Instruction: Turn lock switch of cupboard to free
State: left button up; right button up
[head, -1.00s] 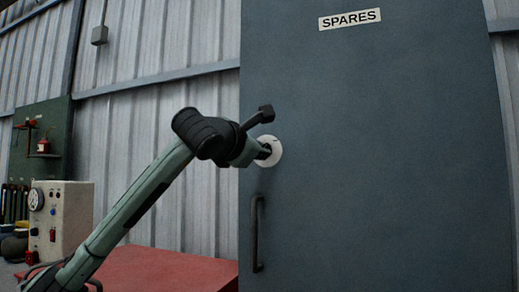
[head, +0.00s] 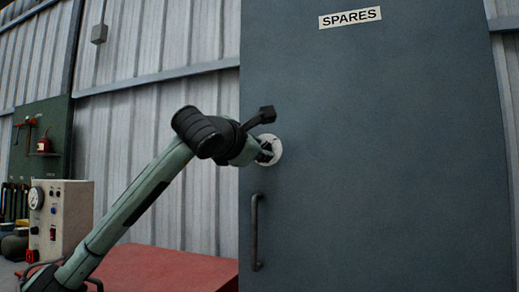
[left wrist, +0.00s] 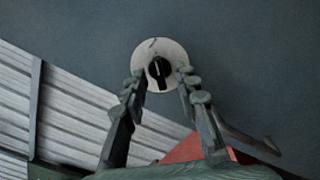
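The cupboard (head: 390,150) is a tall blue-grey door with a SPARES sign. Its lock switch is a dark knob (left wrist: 158,73) with a pale line, on a round white plate (head: 277,147). The plate also shows in the left wrist view (left wrist: 172,49), with a small dark mark on its rim. My left gripper (head: 266,152) is at the plate. In the left wrist view my left gripper (left wrist: 160,80) is open, one finger either side of the knob, with gaps visible. In the head view the gripper partly hides the knob. My right gripper is not in view.
A dark vertical door handle (head: 256,232) sits below the switch. A red surface (head: 165,265) lies low, left of the cupboard. A pale control box (head: 68,220) with a gauge stands at far left. Corrugated wall (head: 150,110) is behind my arm.

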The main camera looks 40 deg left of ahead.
pick_arm(q)
jog(key=v, duration=1.2)
dwell(0.4)
